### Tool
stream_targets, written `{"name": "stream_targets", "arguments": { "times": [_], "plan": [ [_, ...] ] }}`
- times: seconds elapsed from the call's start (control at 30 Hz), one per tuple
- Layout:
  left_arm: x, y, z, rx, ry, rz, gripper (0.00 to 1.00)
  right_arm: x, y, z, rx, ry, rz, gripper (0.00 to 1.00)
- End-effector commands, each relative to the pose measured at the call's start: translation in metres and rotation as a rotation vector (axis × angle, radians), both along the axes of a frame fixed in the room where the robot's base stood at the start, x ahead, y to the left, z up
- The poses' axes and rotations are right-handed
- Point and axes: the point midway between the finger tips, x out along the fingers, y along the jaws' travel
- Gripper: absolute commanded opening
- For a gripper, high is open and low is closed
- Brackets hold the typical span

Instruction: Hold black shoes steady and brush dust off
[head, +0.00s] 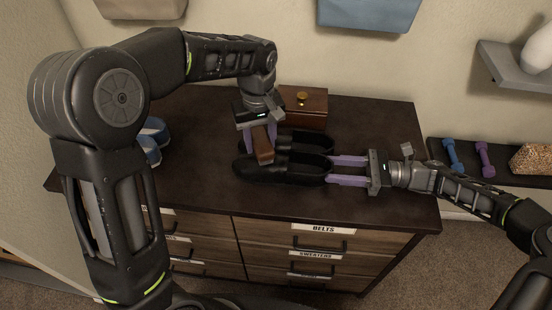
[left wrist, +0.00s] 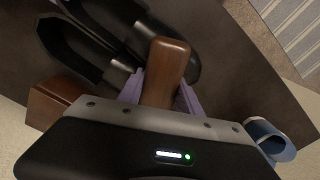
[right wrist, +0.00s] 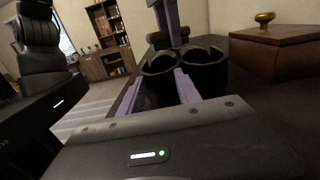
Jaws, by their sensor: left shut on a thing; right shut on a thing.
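A pair of black shoes lies side by side on the dark dresser top, the near shoe (head: 285,172) in front of the far shoe (head: 310,140). My left gripper (head: 260,138) points down, shut on a brown wooden brush (head: 263,150), which is over the front part of the near shoe. The brush handle also shows in the left wrist view (left wrist: 167,65); its bristles are hidden, so contact is unclear. My right gripper (head: 330,170) comes from the right, shut on the near shoe's heel end. In the right wrist view its fingers flank the near shoe (right wrist: 158,85).
A brown wooden box (head: 305,108) with a brass knob stands behind the shoes. Blue shoes (head: 152,138) are at the left. The dresser top (head: 375,125) is clear at the back right. A dark shelf at the right bears a blue dumbbell (head: 452,155) and a purple dumbbell (head: 485,160).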

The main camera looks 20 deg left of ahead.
Motion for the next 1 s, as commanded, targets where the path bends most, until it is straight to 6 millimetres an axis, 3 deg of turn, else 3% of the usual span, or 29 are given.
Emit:
{"name": "stream_targets", "arguments": {
  "times": [0.6,1.0],
  "plan": [
    [0.001,0.0,0.046,-0.001,-0.003,-0.001,0.0,0.001,0.0,0.0,-0.001,0.001,-0.004,0.0],
    [0.0,0.0,0.05,-0.001,-0.001,-0.001,0.0,0.001,0.0,0.0,-0.001,0.001,-0.004,0.0]
  ]
}}
